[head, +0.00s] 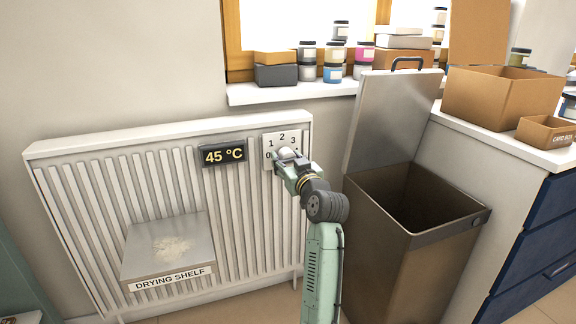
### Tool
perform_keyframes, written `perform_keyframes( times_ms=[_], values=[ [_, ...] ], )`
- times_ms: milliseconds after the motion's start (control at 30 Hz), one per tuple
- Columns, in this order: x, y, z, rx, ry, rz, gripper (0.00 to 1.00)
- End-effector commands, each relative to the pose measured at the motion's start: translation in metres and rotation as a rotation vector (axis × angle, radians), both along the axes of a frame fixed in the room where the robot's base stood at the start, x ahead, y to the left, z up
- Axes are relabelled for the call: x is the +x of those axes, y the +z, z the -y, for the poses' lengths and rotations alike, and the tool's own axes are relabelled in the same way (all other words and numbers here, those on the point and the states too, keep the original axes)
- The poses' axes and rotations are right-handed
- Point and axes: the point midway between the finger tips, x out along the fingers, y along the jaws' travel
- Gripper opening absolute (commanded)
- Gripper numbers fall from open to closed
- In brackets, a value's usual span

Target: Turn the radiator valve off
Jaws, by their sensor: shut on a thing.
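The radiator valve (285,152) is a pale round knob at the radiator's upper right, partly hidden by my gripper. Behind it is a white dial plate (267,138) with the numbers 1, 2 and 3 and a partly covered 0 at lower left. My gripper (281,158) reaches up from the lower right and is shut on the valve knob. The knob's pointer is hidden, so I cannot tell its setting. The radiator (80,149) is white and ribbed, and its black display (223,154) reads 45 °C.
A drying shelf (140,246) with pale powder on it is fixed to the radiator's front. A bin (405,255) with its lid (388,115) raised stands just right of my arm. Jars and boxes line the windowsill (250,95). Cardboard boxes (490,98) sit on the right counter.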

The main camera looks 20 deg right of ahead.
Motion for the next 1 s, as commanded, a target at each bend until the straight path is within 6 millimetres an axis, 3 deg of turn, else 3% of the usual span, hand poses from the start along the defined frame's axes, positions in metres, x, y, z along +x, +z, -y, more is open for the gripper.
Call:
perform_keyframes(
  times_ms=[300,767,800,1000],
  values=[
    [0.0002,-0.0021,-0.0046,-0.097,0.011,0.000,0.17],
    [0.0005,-0.0031,-0.0057,-0.110,0.012,-0.002,0.17],
    [0.0006,-0.0032,-0.0058,-0.110,0.012,-0.003,0.46],
    [0.0008,-0.0029,-0.0048,-0.109,0.010,-0.001,0.59]
  ],
)
